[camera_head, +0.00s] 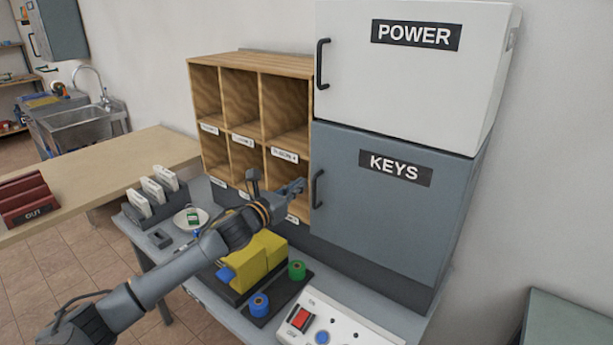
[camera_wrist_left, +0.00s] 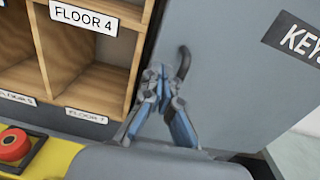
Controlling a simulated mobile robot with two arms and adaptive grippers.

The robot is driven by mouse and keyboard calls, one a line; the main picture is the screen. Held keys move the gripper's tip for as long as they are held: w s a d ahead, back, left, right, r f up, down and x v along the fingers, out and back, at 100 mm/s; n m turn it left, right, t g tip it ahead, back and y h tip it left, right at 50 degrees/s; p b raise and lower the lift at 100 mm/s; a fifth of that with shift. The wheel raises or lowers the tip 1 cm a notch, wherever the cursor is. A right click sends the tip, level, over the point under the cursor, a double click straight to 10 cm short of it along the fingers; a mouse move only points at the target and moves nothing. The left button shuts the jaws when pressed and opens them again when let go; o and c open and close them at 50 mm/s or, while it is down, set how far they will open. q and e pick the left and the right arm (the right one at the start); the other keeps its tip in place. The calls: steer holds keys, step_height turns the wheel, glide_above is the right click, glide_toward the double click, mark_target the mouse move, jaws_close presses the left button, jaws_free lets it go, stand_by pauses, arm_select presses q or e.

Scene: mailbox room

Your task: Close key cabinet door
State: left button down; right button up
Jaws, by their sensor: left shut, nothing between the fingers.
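The key cabinet door (camera_head: 385,215) is grey-blue with a black KEYS label and stands below the white POWER cabinet. In the head view it looks shut or nearly so; I cannot tell if a small gap is left. Its dark handle (camera_head: 317,189) is on the door's left side. My left gripper (camera_head: 300,186) is just left of the handle, shut and empty. In the left wrist view, the shut fingers (camera_wrist_left: 163,75) are close to the handle (camera_wrist_left: 184,62); whether they touch it is unclear. My right gripper is not in view.
A wooden pigeonhole shelf (camera_head: 250,62) stands left of the cabinet. A plate (camera_head: 190,218) lies farther left.

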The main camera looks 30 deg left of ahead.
arm_select(q)
steer(key=w, duration=0.1)
steer(key=w+p, duration=0.1)
steer(key=shift+w+r, duration=0.2)
steer(key=shift+w, duration=0.1)
steer(key=shift+w+d+f, duration=0.1)
steer(key=shift+w+f, duration=0.05)
steer(key=shift+w, duration=0.6)
